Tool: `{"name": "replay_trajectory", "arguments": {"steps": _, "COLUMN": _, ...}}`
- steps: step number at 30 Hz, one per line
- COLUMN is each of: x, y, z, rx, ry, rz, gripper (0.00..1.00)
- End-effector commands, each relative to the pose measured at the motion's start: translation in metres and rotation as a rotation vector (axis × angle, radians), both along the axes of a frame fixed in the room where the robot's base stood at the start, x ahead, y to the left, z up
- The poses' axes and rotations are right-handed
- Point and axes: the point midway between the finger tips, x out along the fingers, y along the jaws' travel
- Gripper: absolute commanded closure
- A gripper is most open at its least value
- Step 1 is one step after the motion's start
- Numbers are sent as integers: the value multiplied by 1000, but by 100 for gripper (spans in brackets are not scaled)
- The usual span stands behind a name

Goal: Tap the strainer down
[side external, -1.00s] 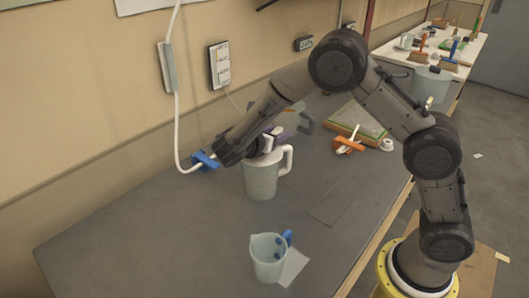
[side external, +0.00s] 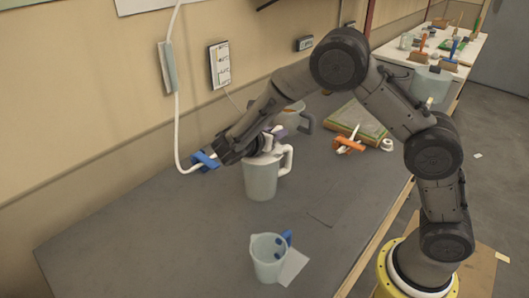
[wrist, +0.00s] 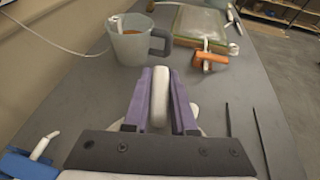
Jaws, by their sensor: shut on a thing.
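A pale jug (side external: 262,182) with a white handle stands upright on the bench in the side view. The white strainer (side external: 264,157) sits at its top, partly hidden by my gripper. My gripper (side external: 279,132) is over the jug's mouth. In the wrist view its purple fingers (wrist: 160,98) are shut on an upright white piece (wrist: 159,92), which looks like the strainer's grip. Pale edges show just below the fingers there. How far the strainer sits into the jug is hidden.
A second jug (wrist: 130,45) with a dark handle stands behind. A small jug with a blue handle (side external: 268,258) stands in front, beside a white card (side external: 293,268).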

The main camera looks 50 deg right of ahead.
Motion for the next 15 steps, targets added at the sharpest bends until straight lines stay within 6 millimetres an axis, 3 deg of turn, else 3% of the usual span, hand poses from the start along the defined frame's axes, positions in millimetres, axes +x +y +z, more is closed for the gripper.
{"name": "replay_trajectory", "arguments": {"steps": 15, "x": 0, "y": 0, "z": 19, "rx": 0, "ry": -1, "rz": 0, "gripper": 100}}
